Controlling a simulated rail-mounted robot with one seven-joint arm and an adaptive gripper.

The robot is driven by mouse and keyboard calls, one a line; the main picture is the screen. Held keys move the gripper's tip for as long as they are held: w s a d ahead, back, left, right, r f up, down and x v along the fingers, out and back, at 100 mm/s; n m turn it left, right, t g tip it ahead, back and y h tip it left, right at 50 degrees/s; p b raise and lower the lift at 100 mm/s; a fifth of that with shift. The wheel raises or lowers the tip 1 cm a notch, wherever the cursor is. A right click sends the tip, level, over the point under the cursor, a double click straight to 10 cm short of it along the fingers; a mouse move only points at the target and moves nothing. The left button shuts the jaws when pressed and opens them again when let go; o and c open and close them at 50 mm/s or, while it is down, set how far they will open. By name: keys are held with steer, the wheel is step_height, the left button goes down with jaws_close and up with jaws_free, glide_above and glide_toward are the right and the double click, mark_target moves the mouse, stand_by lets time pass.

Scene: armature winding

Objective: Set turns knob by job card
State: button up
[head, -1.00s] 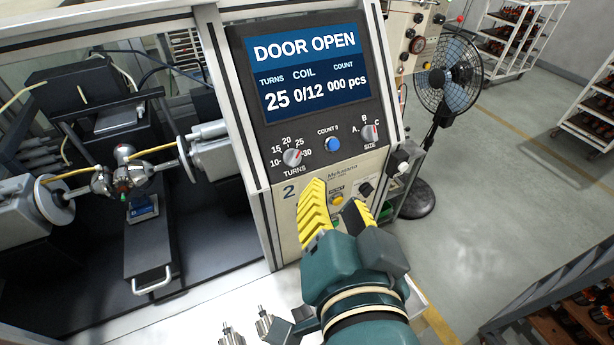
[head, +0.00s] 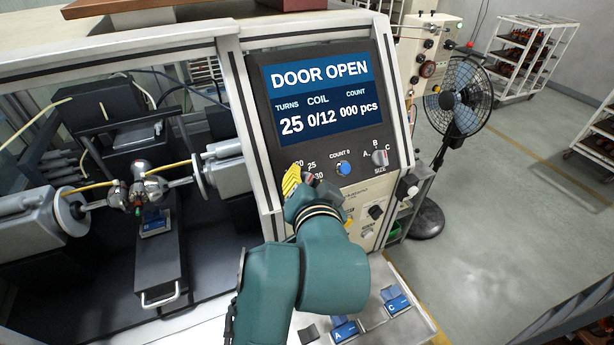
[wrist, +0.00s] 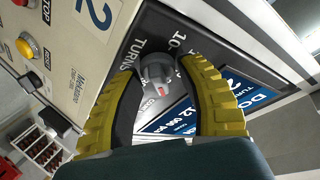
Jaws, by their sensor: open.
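The turns knob (wrist: 157,72) is a small grey dial with a red mark, on the dark panel of the winding machine. In the wrist view it sits between my two yellow fingers, with gaps beside it; contact cannot be made out. My gripper (head: 299,178) is open at the dial in the head view and hides most of it and part of its scale. It also shows in the wrist view (wrist: 160,66). The screen (head: 322,97) reads DOOR OPEN, turns 25, coil 0/12, count 000 pcs. I cannot make out a job card.
Right of the turns dial are a blue count button (head: 344,168) and the size knob (head: 379,158). Blue blocks lettered A (head: 345,328) and C (head: 397,303) lie on the front ledge. The open winding bay is at left; a fan (head: 464,95) stands at right.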

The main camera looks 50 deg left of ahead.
steer(key=shift+a, duration=0.1)
steer(key=shift+f, duration=0.1)
jaws_close()
